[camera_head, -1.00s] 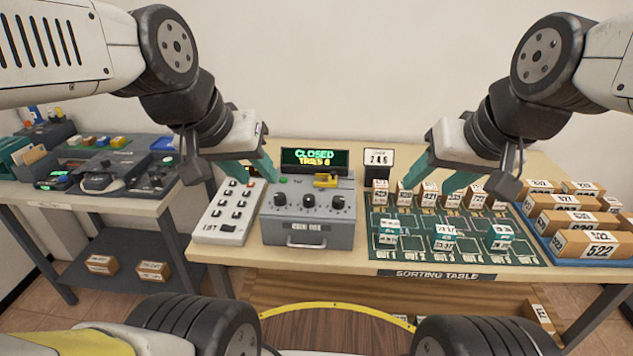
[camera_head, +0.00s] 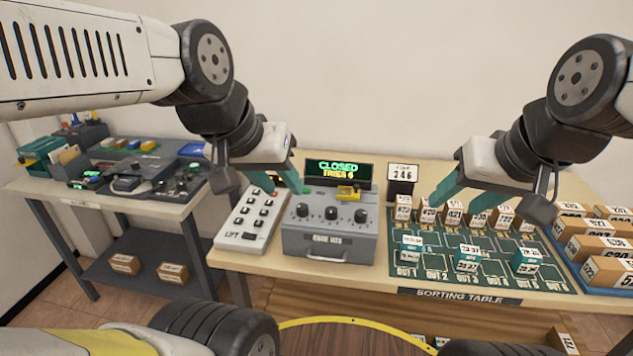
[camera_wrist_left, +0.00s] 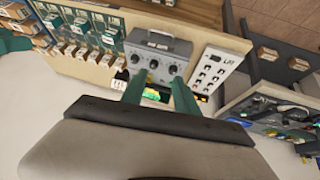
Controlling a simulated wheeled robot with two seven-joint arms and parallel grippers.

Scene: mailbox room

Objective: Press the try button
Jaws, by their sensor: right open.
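The grey code box (camera_head: 328,238) stands on the sorting table, with several black knobs on its front and a handle below. Its display (camera_head: 338,169) reads CLOSED, TRIES 6. A small green button, at the left of its top, is largely hidden by a left fingertip; I cannot read a label. A yellow part (camera_head: 348,192) sits to its right. My left gripper (camera_head: 288,189) is open and empty, its right fingertip at the box's upper left corner; contact cannot be told. The left wrist view shows its fingers apart (camera_wrist_left: 160,80). My right gripper (camera_head: 475,207) is open above the small boxes.
A white keypad panel (camera_head: 249,221) lies left of the code box. A small sign reading 246 (camera_head: 403,173) stands to its right. The green sorting mat (camera_head: 440,247) carries several small labelled boxes, and a blue tray (camera_head: 569,272) of cartons is at right. A side table (camera_head: 110,197) stands left.

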